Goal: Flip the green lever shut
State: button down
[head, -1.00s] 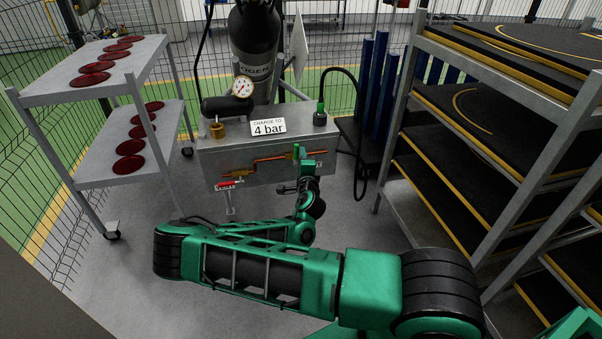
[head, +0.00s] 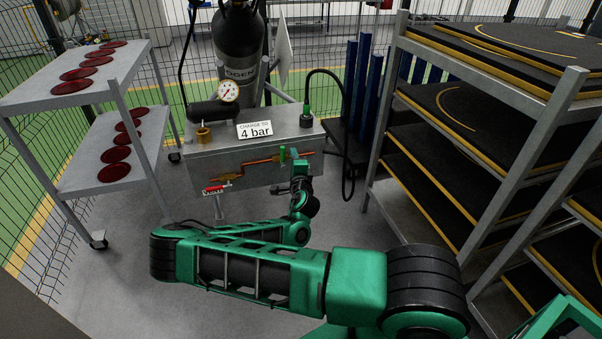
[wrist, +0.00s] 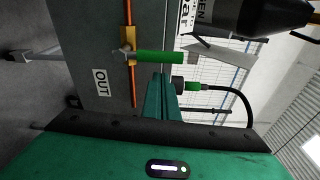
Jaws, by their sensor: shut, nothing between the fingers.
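The green lever (head: 282,153) stands upright on the copper pipe (head: 262,161) along the front of the grey box, across the pipe's line. In the wrist view the green lever (wrist: 160,57) runs sideways from its brass valve (wrist: 128,57), and the pipe runs up and down. My gripper (head: 296,155) is just right of the lever in the head view. In the wrist view my gripper (wrist: 162,78) has its fingers together and empty, close beside the lever's middle. I cannot tell whether they touch it.
The grey box (head: 210,162) carries a gauge (head: 228,91), a "4 bar" sign (head: 254,130) and a hose fitting (head: 306,119). A red handle (head: 214,190) sits low at its front left. A trolley (head: 35,95) stands left, a rack (head: 375,150) right.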

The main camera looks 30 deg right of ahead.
jog(key=d+v, duration=0.1)
jog(key=v, duration=0.8)
jog(key=shift+s+d, duration=0.3)
jog(key=shift+s, duration=0.2)
